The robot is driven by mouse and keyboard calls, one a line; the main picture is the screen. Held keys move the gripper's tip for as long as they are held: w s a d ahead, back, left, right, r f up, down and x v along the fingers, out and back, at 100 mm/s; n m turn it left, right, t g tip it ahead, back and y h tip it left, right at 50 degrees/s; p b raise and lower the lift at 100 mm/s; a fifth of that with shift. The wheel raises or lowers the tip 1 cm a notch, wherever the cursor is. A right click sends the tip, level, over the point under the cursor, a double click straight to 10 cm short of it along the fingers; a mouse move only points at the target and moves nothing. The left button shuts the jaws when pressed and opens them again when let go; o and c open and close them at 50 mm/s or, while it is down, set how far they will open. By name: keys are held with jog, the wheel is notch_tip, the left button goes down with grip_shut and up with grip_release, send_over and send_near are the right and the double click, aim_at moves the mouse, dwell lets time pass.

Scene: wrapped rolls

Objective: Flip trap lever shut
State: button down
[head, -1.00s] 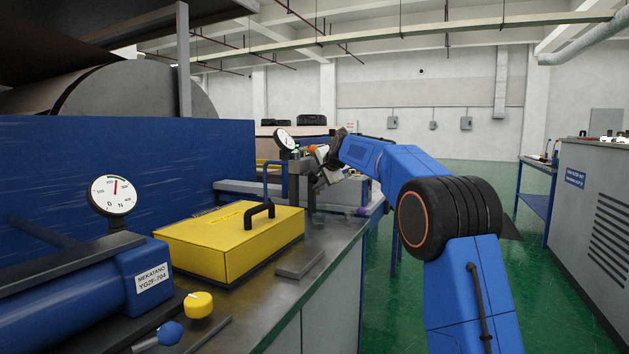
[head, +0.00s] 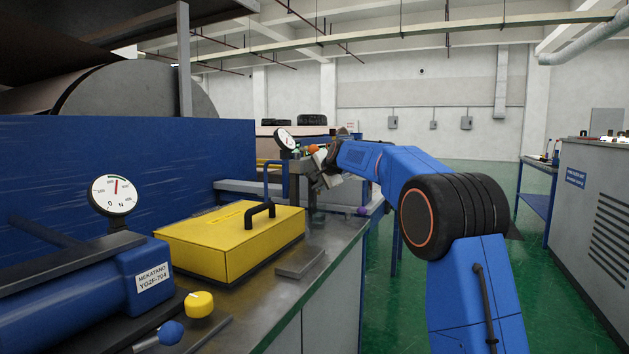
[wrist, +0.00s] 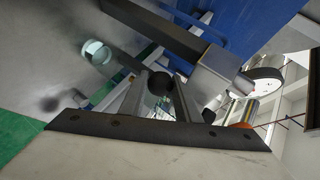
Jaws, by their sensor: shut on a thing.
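In the wrist view a dark round knob (wrist: 160,83) sits between the two fingers of my gripper (wrist: 159,92). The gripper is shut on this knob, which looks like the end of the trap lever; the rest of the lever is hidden. A pale metal block (wrist: 218,80) and a dark bar (wrist: 155,25) lie just beyond and right of the fingers. In the head view my gripper (head: 312,178) is small, at the far end of the bench, beside a grey upright fixture. The fingers and knob cannot be made out there.
A yellow box (head: 215,250) with a black handle stands on the metal bench (head: 315,285) nearer the camera. A dial gauge (head: 113,195) and yellow knob (head: 199,304) are at front left. A far gauge (head: 286,138) stands behind my gripper.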

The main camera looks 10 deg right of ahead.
jog(key=shift+s+a+f, duration=0.15)
jog(key=shift+s+f, duration=0.05)
notch_tip(320, 180, down, 7)
jog(key=s+a+n+t, duration=0.1)
jog(key=s, duration=0.1)
jog(key=shift+a+r, duration=0.15)
jog(key=shift+r, duration=0.05)
dwell(0.7)
jog(key=shift+f, duration=0.2)
jog(key=c, duration=1.6)
grip_release()
jog(key=shift+d, duration=0.2)
jog(key=shift+c, duration=0.2)
jog(key=shift+a+r, duration=0.15)
